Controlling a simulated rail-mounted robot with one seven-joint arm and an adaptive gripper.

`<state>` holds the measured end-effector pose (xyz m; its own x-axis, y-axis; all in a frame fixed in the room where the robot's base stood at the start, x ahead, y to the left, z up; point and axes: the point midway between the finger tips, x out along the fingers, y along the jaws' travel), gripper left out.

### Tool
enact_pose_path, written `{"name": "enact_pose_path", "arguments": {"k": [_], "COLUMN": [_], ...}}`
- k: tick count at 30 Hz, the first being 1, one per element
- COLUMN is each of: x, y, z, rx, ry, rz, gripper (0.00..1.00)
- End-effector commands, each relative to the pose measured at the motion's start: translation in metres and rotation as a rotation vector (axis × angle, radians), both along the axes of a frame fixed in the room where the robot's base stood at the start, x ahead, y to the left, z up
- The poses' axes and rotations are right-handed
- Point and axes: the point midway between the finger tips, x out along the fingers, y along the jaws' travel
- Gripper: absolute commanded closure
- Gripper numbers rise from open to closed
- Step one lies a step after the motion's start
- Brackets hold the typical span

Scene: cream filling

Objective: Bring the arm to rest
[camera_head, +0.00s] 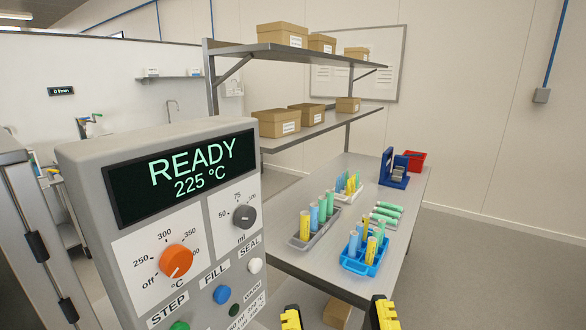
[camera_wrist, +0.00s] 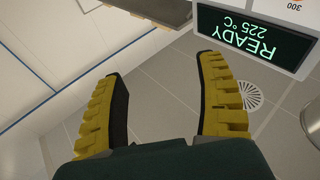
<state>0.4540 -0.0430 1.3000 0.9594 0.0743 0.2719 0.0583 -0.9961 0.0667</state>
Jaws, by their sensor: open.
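My gripper (camera_head: 336,318) shows at the bottom edge of the head view, its two yellow fingers spread apart. In the wrist view my gripper (camera_wrist: 163,85) is open, with only grey floor tiles between and beyond its fingers. It holds nothing. The rest of my arm is out of frame in the head view. The machine's control panel (camera_head: 160,220) stands to the left of the gripper, and its display (camera_head: 190,178) reads READY 225 °C. The display also appears upside down at the upper right of the wrist view (camera_wrist: 262,36).
A table (camera_head: 400,228) at right carries a blue tray (camera_head: 350,264) and a grey tray (camera_head: 299,243) with yellow and blue tubes, several green tubes (camera_head: 386,214), a blue holder (camera_head: 387,168) and a red bin (camera_head: 415,158). Shelves (camera_head: 300,50) with boxes stand behind. Floor at right is clear.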

Motion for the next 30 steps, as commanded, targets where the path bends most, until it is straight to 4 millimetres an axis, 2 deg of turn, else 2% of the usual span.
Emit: {"name": "enact_pose_path", "arguments": {"k": [1,2,3,11,21,25,27,30], "x": [-0.016,-0.024,-0.021,-0.019,-0.019,-0.019,-0.019,-0.019], "y": [-0.016,-0.026,-0.023,-0.023,-0.023,-0.023,-0.023,-0.023], "z": [0.016,0.025,0.053,0.153,0.306,0.352,0.365,0.372], "rx": [0.022,0.057,0.072,0.072,0.076,0.077,0.078,0.079], "ry": [-0.059,-0.101,-0.094,-0.086,-0.084,-0.083,-0.083,-0.083], "rz": [-0.066,-0.101,-0.082,-0.08,-0.078,-0.078,-0.077,-0.077], "gripper": [0.28,0.28,0.28,0.28,0.28,0.28,0.28,0.28]}}
